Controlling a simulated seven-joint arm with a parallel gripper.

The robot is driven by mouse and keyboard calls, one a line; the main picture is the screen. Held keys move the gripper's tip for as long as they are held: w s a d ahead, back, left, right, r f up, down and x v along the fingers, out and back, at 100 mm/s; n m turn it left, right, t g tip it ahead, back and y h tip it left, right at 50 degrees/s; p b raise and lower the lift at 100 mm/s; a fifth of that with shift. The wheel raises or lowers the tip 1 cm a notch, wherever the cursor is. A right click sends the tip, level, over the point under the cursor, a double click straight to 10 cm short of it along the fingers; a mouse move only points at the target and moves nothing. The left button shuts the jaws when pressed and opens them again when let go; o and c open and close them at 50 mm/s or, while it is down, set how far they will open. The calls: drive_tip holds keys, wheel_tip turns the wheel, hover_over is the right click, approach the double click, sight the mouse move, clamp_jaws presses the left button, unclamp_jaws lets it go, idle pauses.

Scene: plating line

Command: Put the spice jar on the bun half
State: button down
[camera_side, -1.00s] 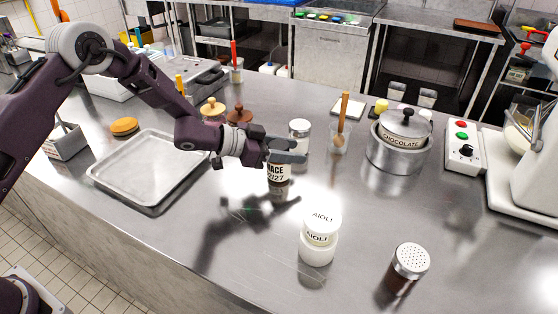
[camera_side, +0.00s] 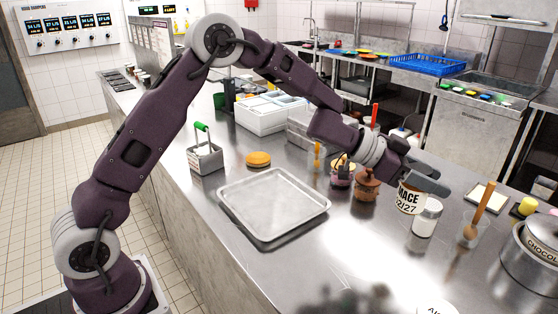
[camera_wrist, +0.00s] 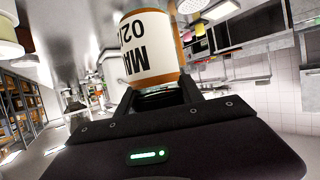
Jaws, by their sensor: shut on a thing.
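The spice jar (camera_side: 411,198) has a white label reading MACE and 02/27. My gripper (camera_side: 430,182) is shut on it. The jar looks raised off the counter, behind and right of the metal tray in the side view. In the wrist view the jar (camera_wrist: 150,48) fills the top middle, between the fingers of my gripper (camera_wrist: 157,95), its label upside down. The bun half (camera_side: 258,159) is a small orange-brown round lying on the counter at the tray's far edge, well left of the jar. Nothing rests on it.
An empty metal tray (camera_side: 273,206) lies between my arm and the jar. Two lidded jars (camera_side: 366,185) stand left of my gripper, and a glass jar (camera_side: 427,218) stands close to the spice jar. A green-handled metal caddy (camera_side: 205,158) is left of the bun half.

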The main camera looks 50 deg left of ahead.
wheel_tip(320, 180, up, 5)
drive_tip(key=w+a+n+t+y, duration=0.1)
drive_tip(key=w+a+n+y, duration=0.2)
drive_tip(key=a, duration=0.7)
drive_tip(key=w+a+n+t+y, duration=0.2)
drive_tip(key=a+n+y, duration=0.15)
drive_tip(key=a, duration=0.55)
drive_tip(key=w+a+n+t+y, duration=0.1)
drive_tip(key=w+a+n+y, duration=0.2)
drive_tip(key=a, duration=0.7)
drive_tip(key=s+a+n+g+y, duration=0.1)
drive_tip(key=s+a+n+y, duration=0.2)
drive_tip(key=a, duration=0.7)
drive_tip(key=s+a+n+g+y, duration=0.2)
drive_tip(key=s+a+n+y, duration=0.15)
drive_tip(key=a, duration=0.65)
drive_tip(key=s+a+n+g+y, duration=0.1)
drive_tip(key=s+a+n+y, duration=0.2)
drive_tip(key=a, duration=0.6)
drive_tip(key=shift+m, duration=0.4)
drive_tip(key=f, duration=1.5)
drive_tip(key=shift+s, duration=0.2)
drive_tip(key=shift+f, duration=0.15)
